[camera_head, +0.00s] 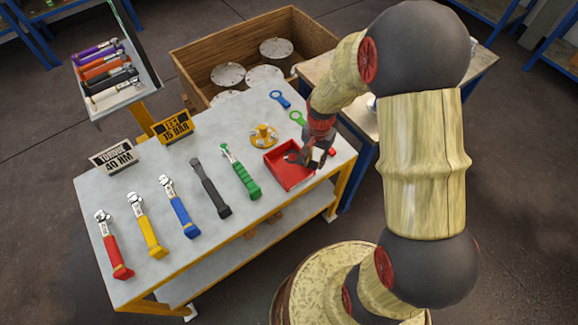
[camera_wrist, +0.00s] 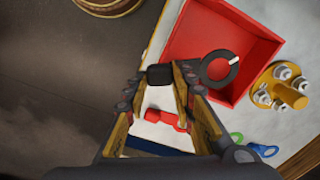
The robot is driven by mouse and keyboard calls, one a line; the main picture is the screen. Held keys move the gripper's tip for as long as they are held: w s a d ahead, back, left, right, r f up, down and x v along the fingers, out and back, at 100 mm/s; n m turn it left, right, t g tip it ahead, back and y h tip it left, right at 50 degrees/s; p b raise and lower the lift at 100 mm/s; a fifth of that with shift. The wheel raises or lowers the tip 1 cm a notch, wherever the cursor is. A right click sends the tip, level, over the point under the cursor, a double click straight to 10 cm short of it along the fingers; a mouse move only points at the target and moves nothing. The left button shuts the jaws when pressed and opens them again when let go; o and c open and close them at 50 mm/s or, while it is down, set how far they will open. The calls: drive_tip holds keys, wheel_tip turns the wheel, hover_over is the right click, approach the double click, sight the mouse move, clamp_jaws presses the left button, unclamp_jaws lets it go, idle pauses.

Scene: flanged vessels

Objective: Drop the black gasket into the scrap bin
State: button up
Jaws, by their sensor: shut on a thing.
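The black gasket is a dark ring (camera_wrist: 219,68) with a black block-like grip (camera_wrist: 160,74) on its other side; the part between is hidden by my fingers. My gripper (camera_wrist: 172,76) is shut on it. In the head view my gripper (camera_head: 311,158) is at the right side of the red open tray (camera_head: 284,174), which looks like the scrap bin. In the wrist view the ring shows over the near part of this tray (camera_wrist: 205,32), while the grip end is outside its edge. The gasket appears held above the tray; its exact height cannot be told.
Beside the tray stands a yellow flange with bolts (camera_head: 263,137). Blue (camera_head: 280,98) and green (camera_head: 297,118) ring pieces lie behind, and a red one (camera_wrist: 165,120) lies below my gripper. Several wrenches line the table's left. A wooden crate (camera_head: 190,84) stands behind.

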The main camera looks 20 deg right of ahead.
drive_tip(key=shift+f, duration=0.15)
drive_tip(key=o, duration=1)
drive_tip(key=shift+o, duration=0.2)
wheel_tip(320, 180, up, 12)
idle(0.4)
